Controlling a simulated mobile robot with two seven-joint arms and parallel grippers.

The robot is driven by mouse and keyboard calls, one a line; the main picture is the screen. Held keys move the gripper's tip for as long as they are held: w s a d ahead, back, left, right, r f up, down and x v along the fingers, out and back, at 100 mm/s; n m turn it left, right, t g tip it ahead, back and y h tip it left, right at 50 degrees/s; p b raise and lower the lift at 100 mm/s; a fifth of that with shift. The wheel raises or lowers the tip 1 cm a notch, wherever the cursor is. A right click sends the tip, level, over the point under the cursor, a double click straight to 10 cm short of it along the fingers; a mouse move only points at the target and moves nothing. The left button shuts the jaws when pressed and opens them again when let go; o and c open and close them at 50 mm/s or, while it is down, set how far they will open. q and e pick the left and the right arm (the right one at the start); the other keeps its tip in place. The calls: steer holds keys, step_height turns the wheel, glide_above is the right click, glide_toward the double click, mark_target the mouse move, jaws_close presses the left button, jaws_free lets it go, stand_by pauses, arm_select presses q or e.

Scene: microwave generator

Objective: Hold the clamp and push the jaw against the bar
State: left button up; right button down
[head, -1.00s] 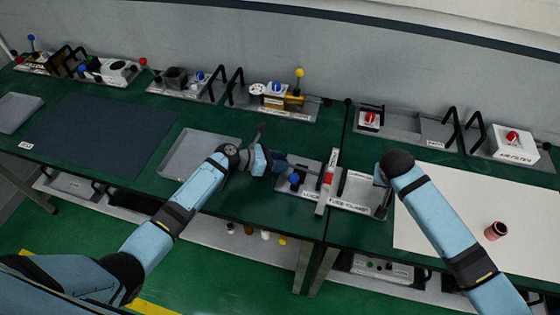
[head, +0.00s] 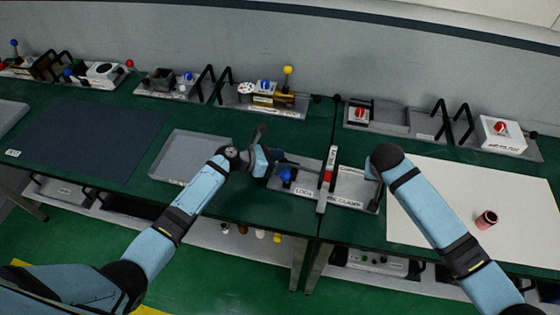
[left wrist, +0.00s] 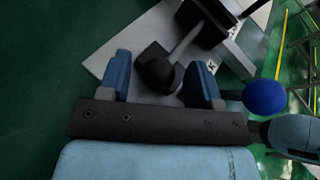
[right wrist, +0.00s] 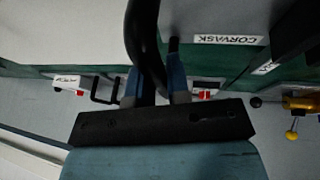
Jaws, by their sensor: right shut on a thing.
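The clamp is a grey plate (head: 312,201) with a label along its front edge, lying near the seam between two green tables. A pale bar (head: 322,200) with a red part stands across its middle. A blue ball knob (head: 286,174) is at its left end; it also shows in the left wrist view (left wrist: 265,98). My left gripper (head: 273,161) is at this end, its fingers open around a black knob (left wrist: 158,72) on a rod, with gaps. My right gripper (right wrist: 156,92) is shut on a black loop handle (right wrist: 146,40). My right arm hides this gripper in the head view.
A shallow grey tray (head: 165,160) lies left of the clamp, beside a dark mat (head: 75,140). Fixtures with black handles and coloured knobs line the back wall.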

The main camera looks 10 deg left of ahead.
arm_select(q)
steer(key=shift+a, duration=0.1)
arm_select(e)
steer(key=shift+s+f, duration=0.1)
steer(key=shift+f, duration=0.1)
arm_select(q)
steer(key=v, duration=1.2)
arm_select(e)
steer(key=c, duration=1.2)
jaws_free()
steer(key=shift+o, duration=1)
steer(key=shift+r, duration=0.15)
